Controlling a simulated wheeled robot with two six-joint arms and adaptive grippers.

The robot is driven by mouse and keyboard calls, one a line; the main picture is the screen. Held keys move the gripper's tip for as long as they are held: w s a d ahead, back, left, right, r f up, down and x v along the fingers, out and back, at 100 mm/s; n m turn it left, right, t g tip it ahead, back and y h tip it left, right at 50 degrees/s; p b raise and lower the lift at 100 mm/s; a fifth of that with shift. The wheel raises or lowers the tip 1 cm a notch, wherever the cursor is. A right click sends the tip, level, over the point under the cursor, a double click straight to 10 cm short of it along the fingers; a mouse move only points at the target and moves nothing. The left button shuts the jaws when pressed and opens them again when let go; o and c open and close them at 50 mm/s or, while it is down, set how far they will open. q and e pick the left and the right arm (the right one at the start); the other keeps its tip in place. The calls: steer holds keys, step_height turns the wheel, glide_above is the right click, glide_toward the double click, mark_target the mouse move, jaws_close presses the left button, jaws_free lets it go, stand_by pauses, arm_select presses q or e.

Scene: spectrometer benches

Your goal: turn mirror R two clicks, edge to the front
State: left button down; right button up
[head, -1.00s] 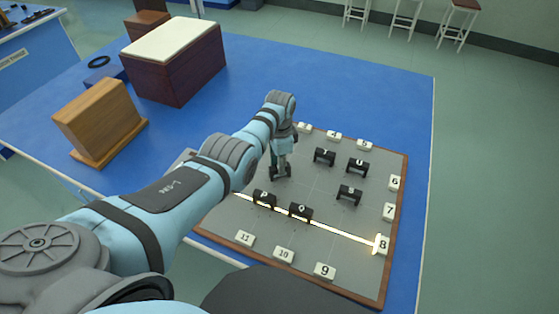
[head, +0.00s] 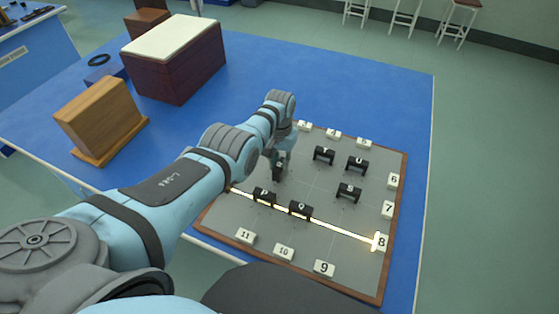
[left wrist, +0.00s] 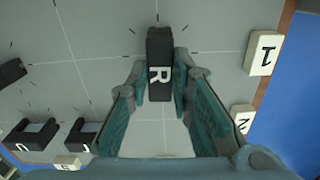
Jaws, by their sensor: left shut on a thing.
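Mirror R (left wrist: 159,60) is a dark block with a white letter R on its top, upright in the left wrist view. My left gripper (left wrist: 160,85) is shut on its lower half there, one finger on each long side. In the head view the left gripper (head: 279,171) is low over the left part of the grey board (head: 225,215), and mirror R is a small dark shape (head: 279,172) mostly hidden by the fingers. Printed tick lines show on the board around mirror R. My right gripper is out of view.
Other dark mirrors stand close by: P (head: 264,195), Q (head: 301,210), S (head: 349,192), and two further back (head: 324,155). A bright beam crosses the front of the board to block 8 (head: 381,243). White numbered blocks line the edges. A wooden box (head: 100,120) stands left.

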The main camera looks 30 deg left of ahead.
mark_target(279, 165)
arm_select(q)
steer(key=shift+s+f+n, duration=0.1)
steer(key=shift+n, duration=0.2)
steer(key=c, duration=1.4)
jaws_free()
steer(key=shift+c, duration=0.2)
steer(key=shift+r, duration=0.4)
step_height(279, 165, up, 11)
steer(key=shift+r, duration=0.15)
